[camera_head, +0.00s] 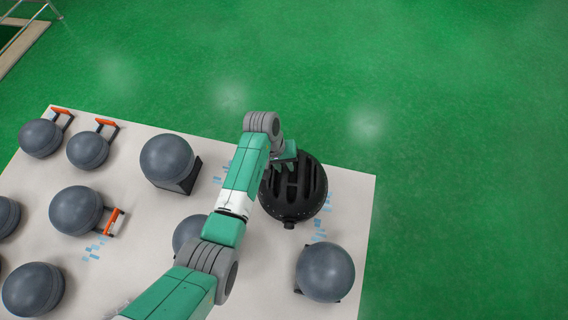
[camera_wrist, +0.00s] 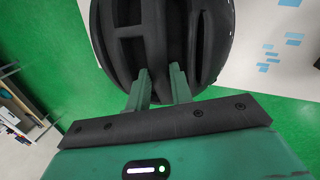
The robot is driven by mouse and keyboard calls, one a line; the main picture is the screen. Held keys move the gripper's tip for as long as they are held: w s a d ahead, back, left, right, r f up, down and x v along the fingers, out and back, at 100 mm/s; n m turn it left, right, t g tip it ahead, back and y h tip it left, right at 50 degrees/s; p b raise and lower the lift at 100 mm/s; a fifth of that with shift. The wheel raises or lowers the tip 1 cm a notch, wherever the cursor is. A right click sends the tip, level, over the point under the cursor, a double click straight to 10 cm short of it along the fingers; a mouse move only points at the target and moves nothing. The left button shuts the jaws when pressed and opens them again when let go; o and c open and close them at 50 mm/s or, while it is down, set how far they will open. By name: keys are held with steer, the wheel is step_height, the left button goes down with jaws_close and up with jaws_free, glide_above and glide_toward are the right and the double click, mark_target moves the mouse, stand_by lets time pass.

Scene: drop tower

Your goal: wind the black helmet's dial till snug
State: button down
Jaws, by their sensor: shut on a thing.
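The black helmet (camera_head: 305,198), a round shell with long vents, stands at the right part of the pale table. A small black knob-like part (camera_head: 289,225) sticks out at its near rim; I cannot tell whether it is the dial. My gripper (camera_head: 287,163) is at the helmet's far upper-left side. In the wrist view, the two green fingers of my gripper (camera_wrist: 160,80) reach onto the vented shell (camera_wrist: 152,40) and are shut with a dark part of it between them. The exact spot gripped is partly hidden. What is under the helmet is hidden.
Several grey balls stand on the table (camera_head: 262,285): one (camera_head: 325,272) near right of the helmet, one (camera_head: 188,232) partly behind my arm, one (camera_head: 167,160) to the left. Some have orange-and-black brackets (camera_head: 107,124). Green floor (camera_head: 450,160) lies open beyond.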

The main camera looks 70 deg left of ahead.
steer(key=shift+f, duration=0.2)
steer(key=c, duration=1.2)
jaws_free()
steer(key=c, duration=0.3)
steer(key=shift+r, duration=0.1)
steer(key=shift+r+p, duration=1.05)
steer(key=shift+p, duration=0.05)
steer(key=shift+r+p, duration=2.35)
steer(key=shift+r, duration=0.1)
